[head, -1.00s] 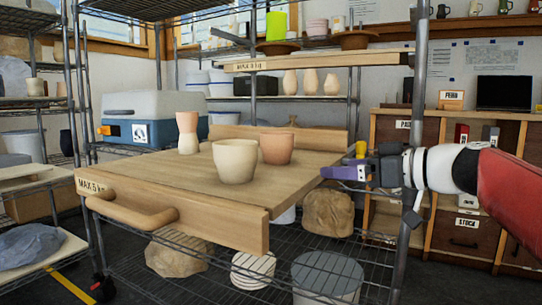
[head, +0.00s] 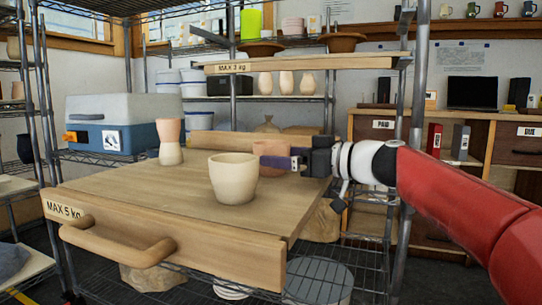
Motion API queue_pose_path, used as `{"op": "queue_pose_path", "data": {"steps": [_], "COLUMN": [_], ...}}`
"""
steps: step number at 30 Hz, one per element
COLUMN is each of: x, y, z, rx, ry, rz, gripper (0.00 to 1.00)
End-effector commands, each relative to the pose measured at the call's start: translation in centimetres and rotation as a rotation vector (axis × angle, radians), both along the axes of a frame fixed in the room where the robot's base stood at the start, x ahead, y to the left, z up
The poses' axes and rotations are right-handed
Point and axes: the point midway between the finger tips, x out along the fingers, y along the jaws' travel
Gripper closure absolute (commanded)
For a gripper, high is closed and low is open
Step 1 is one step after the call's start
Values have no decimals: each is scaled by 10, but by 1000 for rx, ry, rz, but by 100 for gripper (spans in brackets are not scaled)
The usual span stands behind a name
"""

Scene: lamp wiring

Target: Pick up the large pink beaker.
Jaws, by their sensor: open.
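The large pink beaker (head: 270,147) stands upright on the wooden tray board, behind and to the right of a cream beaker (head: 233,178) that hides part of it. My gripper (head: 278,160) comes in from the right at beaker height. Its purple finger lies across the near side of the pink beaker. The other finger is hidden, and I cannot tell whether any finger touches the beaker. The jaws are open.
A two-tone hourglass vase (head: 171,142) stands at the board's back left. The wooden board (head: 130,195) has free room at its left and front. A shelf marked MAX 3 kg (head: 300,63) hangs above. A blue-grey case (head: 112,122) sits behind left.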

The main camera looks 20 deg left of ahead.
Motion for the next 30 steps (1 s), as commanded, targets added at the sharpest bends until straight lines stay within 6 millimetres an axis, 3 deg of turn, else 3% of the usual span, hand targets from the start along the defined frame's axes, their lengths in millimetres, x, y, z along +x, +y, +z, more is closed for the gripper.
{"op": "queue_pose_path", "data": {"steps": [3, 11, 22, 30], "x": [3, 4, 4, 3], "y": [12, 14, 13, 14], "z": [0, -1, -1, 0], "rx": [0, -1, -1, 0], "ry": [0, -1, 0, -1], "rz": [2, -2, -1, -1], "gripper": [10, 10, 58, 60]}}
